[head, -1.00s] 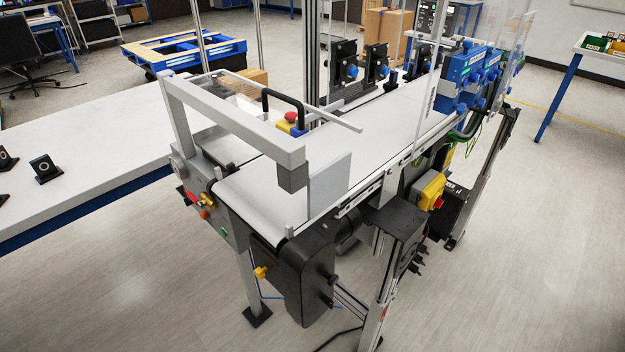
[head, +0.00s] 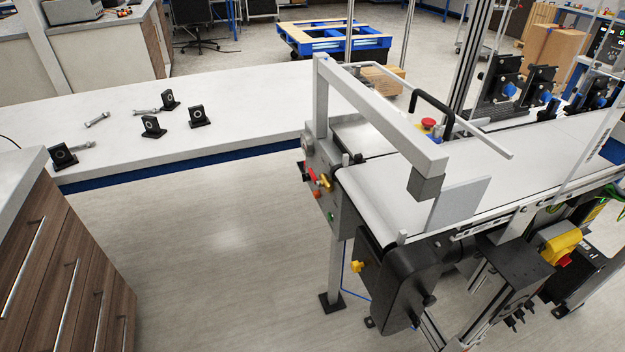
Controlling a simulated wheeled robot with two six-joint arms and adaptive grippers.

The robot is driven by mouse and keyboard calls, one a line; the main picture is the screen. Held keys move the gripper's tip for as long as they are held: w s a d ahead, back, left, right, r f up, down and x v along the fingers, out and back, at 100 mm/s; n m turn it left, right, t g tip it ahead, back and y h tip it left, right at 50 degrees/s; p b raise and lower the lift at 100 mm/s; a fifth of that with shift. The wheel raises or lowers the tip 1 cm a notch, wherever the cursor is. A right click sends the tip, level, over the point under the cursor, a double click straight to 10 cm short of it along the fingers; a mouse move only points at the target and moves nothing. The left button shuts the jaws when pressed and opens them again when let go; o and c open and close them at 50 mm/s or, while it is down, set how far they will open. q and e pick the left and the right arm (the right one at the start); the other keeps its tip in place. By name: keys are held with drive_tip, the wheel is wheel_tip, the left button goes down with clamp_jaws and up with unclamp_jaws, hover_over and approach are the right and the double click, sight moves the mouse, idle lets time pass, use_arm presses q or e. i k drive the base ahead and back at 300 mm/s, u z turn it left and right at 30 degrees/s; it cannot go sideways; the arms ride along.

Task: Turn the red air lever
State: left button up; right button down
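The red air lever (head: 310,173) is on the grey panel (head: 334,201) at the near left end of the belt conveyor. It sits beside a brass-coloured fitting (head: 325,182), with an orange-red button (head: 317,194) and a green button (head: 331,216) lower on the panel. The lever is small in the head view, and its exact angle is hard to tell. Neither of my grippers shows in the head view.
A long white bench (head: 230,115) meets the conveyor from the left, carrying several black blocks and metal parts. A wooden drawer cabinet (head: 65,260) stands at the near left. The floor (head: 220,250) before the panel is clear. A yellow knob (head: 357,266) sticks out below the belt.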

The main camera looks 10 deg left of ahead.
sight(318, 182)
drive_tip(key=z, duration=3.5)
drive_tip(key=k, duration=0.75)
drive_tip(key=u, duration=2.1)
